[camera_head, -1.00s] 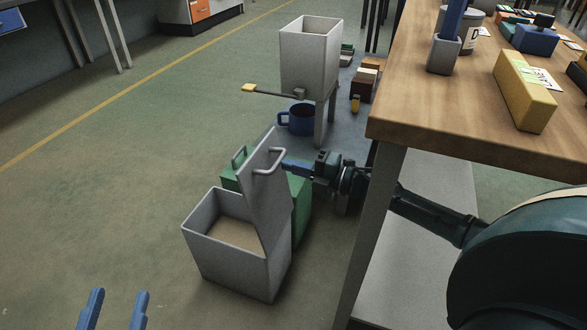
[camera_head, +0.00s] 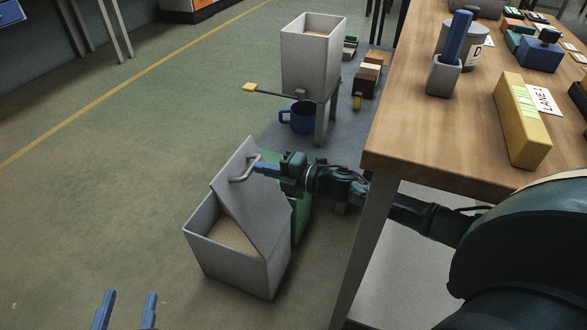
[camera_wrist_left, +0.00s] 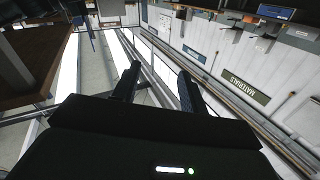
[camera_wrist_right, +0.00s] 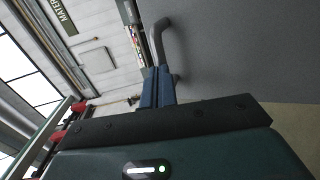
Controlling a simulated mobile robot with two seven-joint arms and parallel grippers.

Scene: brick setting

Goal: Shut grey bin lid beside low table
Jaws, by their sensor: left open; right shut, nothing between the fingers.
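The grey bin (camera_head: 240,264) stands on the floor beside the table, with a sandy-coloured inside showing. Its grey lid (camera_head: 240,195) is hinged at the right side and stands partly open, tilted left over the bin. A bar handle (camera_head: 242,170) is on the lid's upper face; it also shows in the right wrist view (camera_wrist_right: 164,40). My right gripper (camera_head: 262,169) is shut and empty, its fingertips at the lid's outer face beside the handle. I cannot tell whether they touch. My left gripper (camera_head: 127,308) is open and empty at the bottom left, away from the bin.
A wooden table (camera_head: 400,130) stands at the right, with a yellow box (camera_head: 522,122) on it. A green container (camera_head: 301,215) is behind the lid. A grey hopper (camera_head: 311,62) and a blue mug (camera_head: 298,118) are farther back. The floor left of the bin is clear.

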